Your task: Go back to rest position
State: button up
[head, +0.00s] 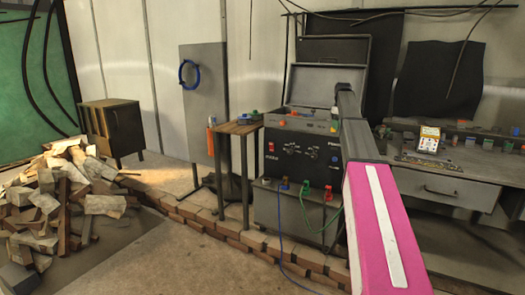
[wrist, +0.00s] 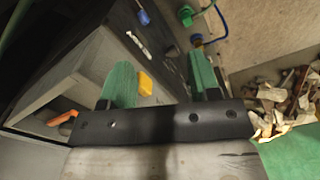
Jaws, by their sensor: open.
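My gripper (wrist: 162,80) shows in the wrist view with its two green fingers spread apart, so it is open. Nothing is held between the fingers. A yellow block (wrist: 146,83) shows just past the left finger, but I cannot tell how far beyond it lies. In the head view my pink and grey arm reaches forward from the lower right toward the dark machine with knobs (head: 300,150). The gripper's fingers cannot be made out clearly there.
An open grey case (head: 325,85) stands on the machine. A workbench (head: 455,188) with a drawer is at right, a small table (head: 236,128) left of the machine. Low bricks (head: 250,238) edge the machine's base.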

jog(key=s+a+f+m, duration=0.1)
jog(key=s+a+f, duration=0.3)
jog(key=s+f, duration=0.4)
jog(key=s+a+f+m, duration=0.2)
jog(key=s+a+f, duration=0.3)
jog(key=f, duration=0.5)
jog(key=s+a+f+m, duration=0.1)
jog(key=s+a+f, duration=0.2)
jog(key=s+f, duration=0.6)
jog(key=s+a+f+m, duration=0.1)
jog(key=s+a+f, duration=0.1)
jog(key=s+f, duration=0.3)
jog(key=s+a+f+m, duration=0.1)
jog(key=s+a+f, duration=0.2)
jog(key=s, duration=0.8)
jog(key=s+a+f+m, duration=0.2)
jog(key=s+a+f, duration=0.1)
jog(key=s+f, duration=0.3)
jog(key=shift+s+f, duration=0.3)
jog(key=shift+s, duration=0.8)
